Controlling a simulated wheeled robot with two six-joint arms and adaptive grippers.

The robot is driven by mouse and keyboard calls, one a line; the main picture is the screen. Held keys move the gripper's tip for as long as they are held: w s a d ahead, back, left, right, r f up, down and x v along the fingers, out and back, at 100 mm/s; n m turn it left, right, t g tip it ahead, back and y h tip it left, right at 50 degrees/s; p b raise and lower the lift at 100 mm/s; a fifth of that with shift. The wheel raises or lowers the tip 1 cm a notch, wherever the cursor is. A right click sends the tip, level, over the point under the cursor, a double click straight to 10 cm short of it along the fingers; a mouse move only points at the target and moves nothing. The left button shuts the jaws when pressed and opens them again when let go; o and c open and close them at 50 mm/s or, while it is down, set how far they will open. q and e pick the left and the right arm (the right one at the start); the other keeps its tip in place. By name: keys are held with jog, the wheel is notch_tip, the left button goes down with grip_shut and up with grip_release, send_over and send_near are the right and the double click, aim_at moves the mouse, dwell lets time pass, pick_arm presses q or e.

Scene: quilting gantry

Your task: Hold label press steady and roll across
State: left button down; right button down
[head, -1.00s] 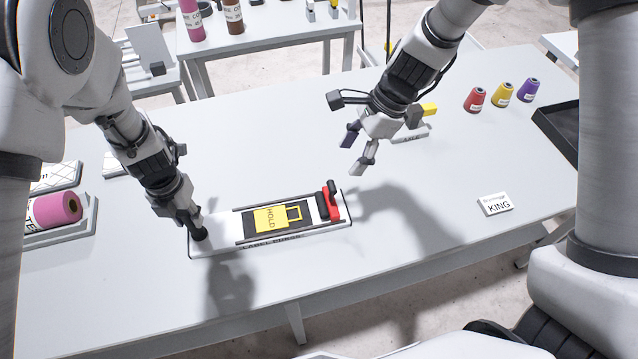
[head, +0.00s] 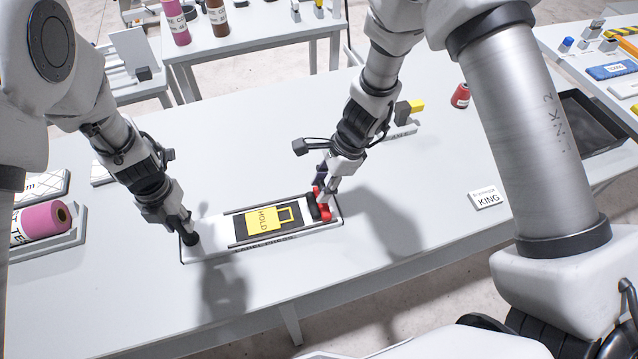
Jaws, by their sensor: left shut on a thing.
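The label press (head: 214,231) is a flat white board on the table with a dark bed between two rails. A yellow label marked HOLD (head: 262,221) lies on the bed. My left gripper (head: 190,238) is shut on the black knob at the press's left end, which it mostly hides. A red roller carriage (head: 324,214) with a black roller sits at the right end of the rails. My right gripper (head: 327,186) is down at the red carriage, its fingers around or beside its upper part. Whether they are closed on it I cannot tell.
A pink roll (head: 40,222) lies in a holder at the left. A KING card (head: 487,198) lies to the right. A black tray (head: 590,125) is at the far right. The table in front of the press is clear.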

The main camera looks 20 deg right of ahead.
jog(key=a, duration=0.7)
jog(key=shift+w+a+f, duration=0.1)
jog(key=shift+w+a, duration=0.05)
jog(key=shift+a, duration=0.25)
jog(key=c, duration=0.7)
grip_release()
jog(key=v, duration=1.2)
